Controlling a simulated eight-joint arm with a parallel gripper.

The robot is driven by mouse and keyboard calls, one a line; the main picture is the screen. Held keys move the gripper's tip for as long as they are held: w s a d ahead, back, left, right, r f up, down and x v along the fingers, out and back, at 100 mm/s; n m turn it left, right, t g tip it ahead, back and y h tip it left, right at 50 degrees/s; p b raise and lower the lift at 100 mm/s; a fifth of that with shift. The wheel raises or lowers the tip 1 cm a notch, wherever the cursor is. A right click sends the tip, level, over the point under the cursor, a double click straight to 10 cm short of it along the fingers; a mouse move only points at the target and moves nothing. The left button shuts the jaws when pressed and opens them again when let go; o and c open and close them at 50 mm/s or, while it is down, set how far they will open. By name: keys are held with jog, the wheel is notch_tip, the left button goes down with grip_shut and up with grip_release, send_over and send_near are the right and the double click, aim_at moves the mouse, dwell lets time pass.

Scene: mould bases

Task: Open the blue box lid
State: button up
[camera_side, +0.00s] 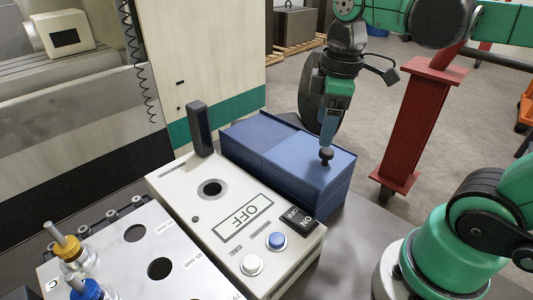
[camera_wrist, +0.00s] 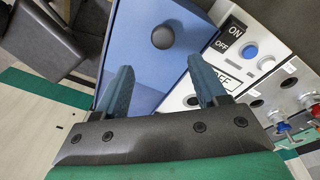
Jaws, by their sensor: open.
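The blue box (camera_side: 262,150) stands behind the white control panel in the side view. Its lid (camera_side: 312,172) lies flat over the right part of the box and carries a dark round knob (camera_side: 326,155). In the wrist view the blue lid (camera_wrist: 150,70) fills the upper middle, with the black knob (camera_wrist: 163,37) on it. My gripper (camera_side: 327,145) points down just above the knob in the side view. In the wrist view my gripper's two fingers (camera_wrist: 165,85) are apart with nothing between the tips, and the knob shows beyond them.
The white panel (camera_side: 190,185) with an OFF label, buttons and an ON/OFF switch (camera_side: 299,220) sits directly in front of the box. A dark upright block (camera_side: 199,128) stands by the box's left end. A plate with holes and colored fittings (camera_side: 68,248) is at the lower left.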

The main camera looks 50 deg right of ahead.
aim_at(327, 150)
jog(key=shift+s+d+r+n+g, duration=0.2)
jog(key=shift+s+r+n+g, duration=0.2)
jog(key=shift+n+g, duration=0.3)
jog(key=shift+f, duration=2.65)
grip_shut()
